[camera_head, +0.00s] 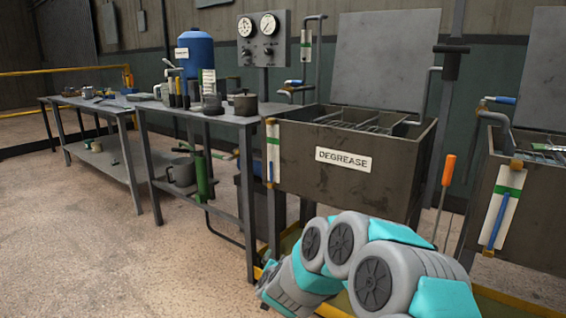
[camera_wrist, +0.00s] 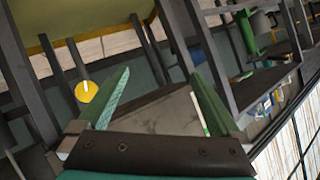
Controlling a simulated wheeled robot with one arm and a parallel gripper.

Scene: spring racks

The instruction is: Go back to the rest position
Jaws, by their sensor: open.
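My gripper (camera_wrist: 155,105) shows in the wrist view with its two green fingers spread wide apart. Nothing is between the fingers. The wrist view is tilted, with dark metal legs and shelves beyond the fingers. In the head view my grey and turquoise arm is folded low at the bottom right, in front of the tank labelled DEGREASE (camera_head: 290,160). The gripper itself cannot be made out in the head view.
A second tank (camera_head: 530,205) stands at the right. Metal tables (camera_head: 225,115) with pots and tools and a blue container (camera_head: 195,54) stand at the left. A yellow round thing (camera_wrist: 86,91) shows beside the left finger. The floor (camera_head: 110,255) at the left is clear.

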